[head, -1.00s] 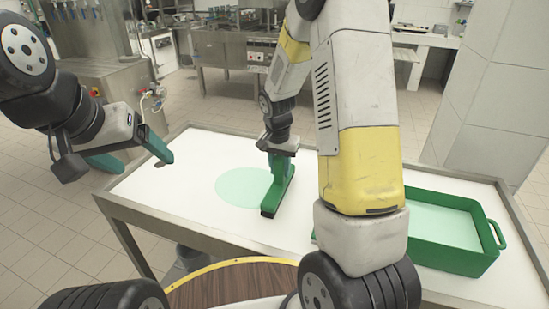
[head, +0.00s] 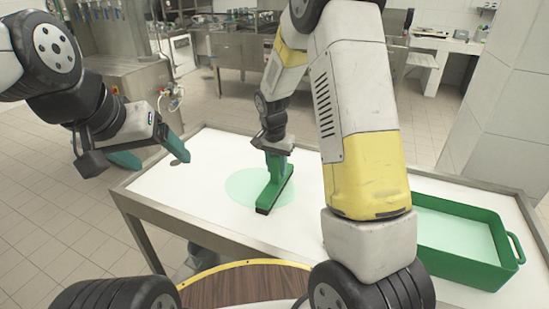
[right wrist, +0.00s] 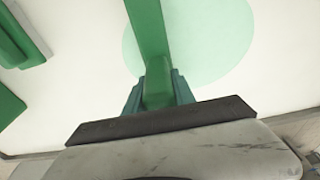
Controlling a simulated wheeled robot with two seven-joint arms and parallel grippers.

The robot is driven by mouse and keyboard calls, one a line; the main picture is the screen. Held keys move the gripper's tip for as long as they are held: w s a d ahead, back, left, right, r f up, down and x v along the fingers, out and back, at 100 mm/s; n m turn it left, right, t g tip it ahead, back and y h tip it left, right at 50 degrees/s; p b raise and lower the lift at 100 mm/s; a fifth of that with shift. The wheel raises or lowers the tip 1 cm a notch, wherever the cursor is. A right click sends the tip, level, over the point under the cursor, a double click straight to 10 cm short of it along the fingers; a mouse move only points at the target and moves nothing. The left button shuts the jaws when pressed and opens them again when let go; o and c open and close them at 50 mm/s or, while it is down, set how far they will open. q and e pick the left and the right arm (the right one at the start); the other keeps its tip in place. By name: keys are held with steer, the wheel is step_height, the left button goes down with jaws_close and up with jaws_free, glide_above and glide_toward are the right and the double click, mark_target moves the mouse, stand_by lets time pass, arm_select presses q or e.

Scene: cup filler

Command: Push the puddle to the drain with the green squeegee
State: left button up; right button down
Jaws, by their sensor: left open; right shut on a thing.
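The puddle (head: 243,187) is a pale green round patch on the white table top. The green squeegee (head: 279,190) stands on the right part of the puddle, its head running from near to far. In the right wrist view the squeegee (right wrist: 148,30) crosses the puddle (right wrist: 205,40), most of which shows on its right. My right gripper (head: 275,148) is shut on the squeegee; its teal fingers (right wrist: 158,92) flank the green handle. My left gripper (head: 150,158) is open and empty at the table's left side.
A green tray (head: 508,275) with pale green inside sits on the table's right, partly behind my right arm. The metal-edged table (head: 165,224) has bare white top left of the puddle. A round wooden top (head: 235,290) is in front.

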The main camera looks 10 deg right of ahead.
steer(key=shift+w+a+f, duration=0.1)
steer(key=shift+w+a, duration=2.05)
steer(key=shift+a, duration=1.4)
steer(key=shift+w+a+f, duration=0.1)
steer(key=shift+w+a, duration=2.1)
steer(key=shift+a, duration=1.35)
steer(key=shift+w+a, duration=2.15)
steer(key=shift+a, duration=1.4)
steer(key=w+a, duration=0.4)
steer(key=a, duration=0.3)
steer(key=shift+w+a+r, duration=0.15)
steer(key=shift+w+a, duration=0.25)
